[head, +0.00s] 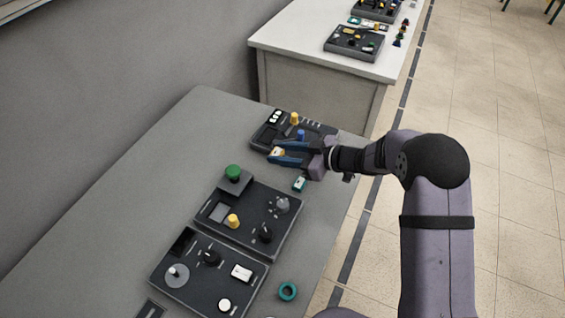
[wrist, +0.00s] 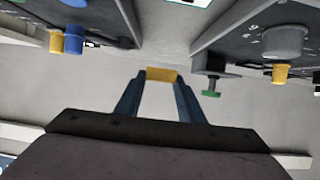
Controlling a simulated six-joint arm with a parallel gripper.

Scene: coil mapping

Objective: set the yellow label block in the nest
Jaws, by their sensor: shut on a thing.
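The yellow label block (head: 277,151) is between the fingertips of my gripper (head: 283,154), over the near left edge of the far dark panel (head: 257,141). In the wrist view the yellow block (wrist: 161,74) spans the two blue fingers of my gripper (wrist: 160,82), which are shut on it. A dark recessed area (head: 266,134) shows on the left of the far panel, just beyond the block. I cannot tell for certain whether it is the nest. I cannot tell how high the block is above the panel.
The far panel has a yellow knob (head: 294,118) and a blue knob (head: 301,135) close to my fingers. A teal-and-white block (head: 299,184) lies on the grey table nearby. The table's left side is clear.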

